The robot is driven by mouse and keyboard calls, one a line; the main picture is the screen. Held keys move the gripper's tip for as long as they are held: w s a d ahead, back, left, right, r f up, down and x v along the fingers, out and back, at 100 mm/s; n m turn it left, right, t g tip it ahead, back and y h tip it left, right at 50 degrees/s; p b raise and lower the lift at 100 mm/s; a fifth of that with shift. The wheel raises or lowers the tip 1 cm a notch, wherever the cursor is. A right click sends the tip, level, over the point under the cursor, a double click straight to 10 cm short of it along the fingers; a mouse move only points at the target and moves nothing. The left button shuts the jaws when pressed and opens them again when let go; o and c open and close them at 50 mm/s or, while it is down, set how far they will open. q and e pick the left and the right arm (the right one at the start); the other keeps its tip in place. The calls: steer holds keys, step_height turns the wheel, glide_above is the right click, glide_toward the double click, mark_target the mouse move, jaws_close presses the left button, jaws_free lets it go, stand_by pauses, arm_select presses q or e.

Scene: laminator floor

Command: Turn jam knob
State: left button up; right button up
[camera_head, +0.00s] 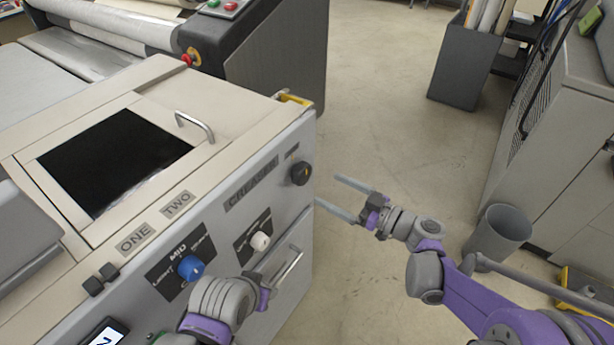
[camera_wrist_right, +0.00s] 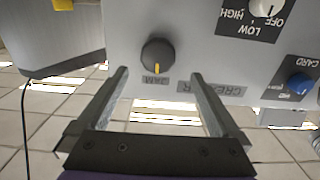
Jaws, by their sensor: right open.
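The jam knob (camera_head: 300,173) is a round black knob at the right end of the grey machine's front panel. In the right wrist view the jam knob (camera_wrist_right: 158,54) shows a yellow pointer mark toward the "JAM" label below it in the picture. My right gripper (camera_head: 328,189) is open and empty, its two fingers pointing at the panel just right of the knob. In the wrist view the fingers (camera_wrist_right: 160,73) lie either side of the knob's line, apart from it. My left gripper (camera_head: 264,287) is low by the panel front, its fingers not clearly visible.
The panel also has a blue knob (camera_head: 190,268), a white knob (camera_head: 260,241) and a "CREASER" label (camera_head: 251,187). A metal handle (camera_head: 195,127) stands on top. A grey bin (camera_head: 498,235) is at right. Floor behind my right gripper is clear.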

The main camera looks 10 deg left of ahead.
mark_target(306, 177)
steer(key=x, duration=0.8)
steer(key=shift+w+a+p, duration=0.1)
steer(key=shift+w+p, duration=0.1)
steer(key=shift+p, duration=0.2)
arm_select(q)
steer(key=shift+w+r, duration=0.45)
steer(key=shift+r, duration=0.25)
arm_select(e)
steer(key=c, duration=1.2)
steer(key=shift+c, duration=0.3)
arm_select(q)
steer(key=shift+f, duration=0.15)
arm_select(e)
steer(key=shift+f, duration=0.1)
